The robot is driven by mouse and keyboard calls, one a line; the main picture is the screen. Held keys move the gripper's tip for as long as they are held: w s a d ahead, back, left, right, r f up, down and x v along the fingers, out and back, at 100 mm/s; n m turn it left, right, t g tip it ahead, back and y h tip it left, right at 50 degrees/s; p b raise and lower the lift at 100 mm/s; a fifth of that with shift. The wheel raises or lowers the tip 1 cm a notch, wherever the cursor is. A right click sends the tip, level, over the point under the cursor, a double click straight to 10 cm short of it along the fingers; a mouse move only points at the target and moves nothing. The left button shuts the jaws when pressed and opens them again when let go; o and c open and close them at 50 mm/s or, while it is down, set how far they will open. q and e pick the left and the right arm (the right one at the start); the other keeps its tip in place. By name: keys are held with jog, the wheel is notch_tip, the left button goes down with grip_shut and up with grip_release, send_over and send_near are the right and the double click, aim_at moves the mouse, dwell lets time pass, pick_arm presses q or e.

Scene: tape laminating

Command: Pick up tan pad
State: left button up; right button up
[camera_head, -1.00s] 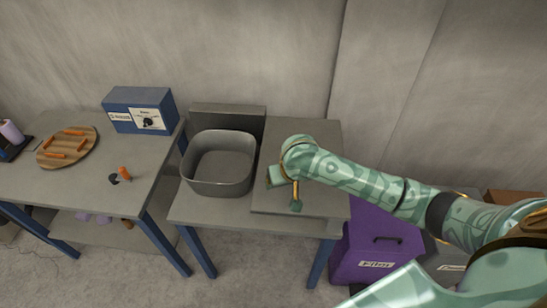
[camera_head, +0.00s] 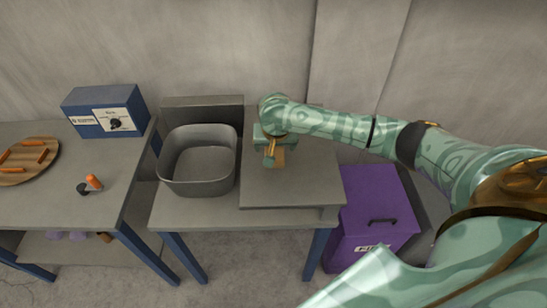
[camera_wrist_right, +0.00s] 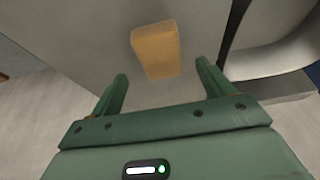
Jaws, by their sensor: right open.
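The tan pad (camera_wrist_right: 156,48) is a small rectangular block lying on a grey surface in the right wrist view. In that view my right gripper (camera_wrist_right: 162,72) is open, with its two green fingers pointing toward the pad's near end. The pad is ahead of and between the fingertip lines, not held. In the head view my right gripper (camera_head: 268,155) is over the raised grey board on the right-hand table, and a bit of tan (camera_head: 281,158) shows beside its fingers. My left gripper is not in view.
A grey open bin (camera_head: 197,180) stands just left of the raised board (camera_head: 290,190). A purple box (camera_head: 372,215) is on the floor to the right. The left table holds a blue device (camera_head: 105,110), a wooden round board (camera_head: 28,178) and an orange-handled tool (camera_head: 94,182).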

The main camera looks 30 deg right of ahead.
aim_at(275, 152)
jog(key=b+x, duration=0.3)
jog(key=x, duration=0.2)
jog(key=shift+f+b, duration=0.2)
jog(key=shift+b, duration=0.1)
jog(key=shift+r, duration=0.15)
jog(key=shift+s, duration=0.1)
jog(key=c, duration=1.1)
jog(key=shift+o, duration=0.2)
jog(key=shift+r+p, duration=0.6)
notch_tip(275, 152, up, 3)
jog(key=shift+a+r+p, duration=0.1)
jog(key=shift+p, duration=1.05)
jog(key=s+a+r+p, duration=0.2)
jog(key=s+r+p, duration=0.6)
jog(key=s, duration=0.5)
jog(key=shift+s+r, duration=0.35)
jog(key=shift+s, duration=0.05)
